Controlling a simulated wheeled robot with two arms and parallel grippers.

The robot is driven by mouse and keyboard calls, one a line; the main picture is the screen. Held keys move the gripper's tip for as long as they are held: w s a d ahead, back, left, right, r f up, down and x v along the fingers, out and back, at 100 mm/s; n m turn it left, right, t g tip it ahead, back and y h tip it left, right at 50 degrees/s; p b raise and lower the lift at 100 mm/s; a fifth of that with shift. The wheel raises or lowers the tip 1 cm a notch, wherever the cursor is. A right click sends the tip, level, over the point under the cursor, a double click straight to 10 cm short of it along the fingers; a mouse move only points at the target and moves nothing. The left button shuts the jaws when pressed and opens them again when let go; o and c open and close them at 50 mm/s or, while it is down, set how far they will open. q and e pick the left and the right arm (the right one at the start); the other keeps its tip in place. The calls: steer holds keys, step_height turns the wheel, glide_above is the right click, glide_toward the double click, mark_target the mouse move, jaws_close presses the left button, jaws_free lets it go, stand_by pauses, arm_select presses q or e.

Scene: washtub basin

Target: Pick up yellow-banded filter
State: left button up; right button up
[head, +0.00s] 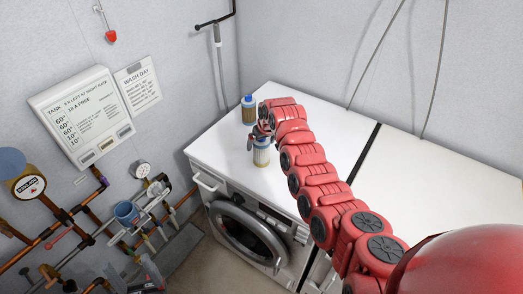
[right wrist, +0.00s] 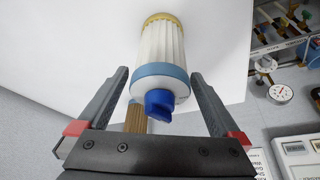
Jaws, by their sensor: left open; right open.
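A white pleated filter (head: 261,155) stands on the washing machine's top near its front edge. In the right wrist view the filter (right wrist: 160,45) shows a yellow band at its far end, a blue band at its near end and a blue knob. My right gripper (head: 257,137) is at the filter's upper part, partly covering it in the head view. In the right wrist view the gripper (right wrist: 160,76) is open, one finger on each side of the blue-banded end; contact cannot be told. My left gripper is not in view.
A second, brown filter with a blue cap (head: 248,109) stands just behind; its brown body (right wrist: 134,119) shows partly in the wrist view. The white washing machine top (head: 222,142) is otherwise clear. Pipes and gauges (head: 143,169) line the left wall.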

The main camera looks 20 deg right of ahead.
jaws_close()
stand_by(0.4)
steer(key=shift+r, duration=0.1)
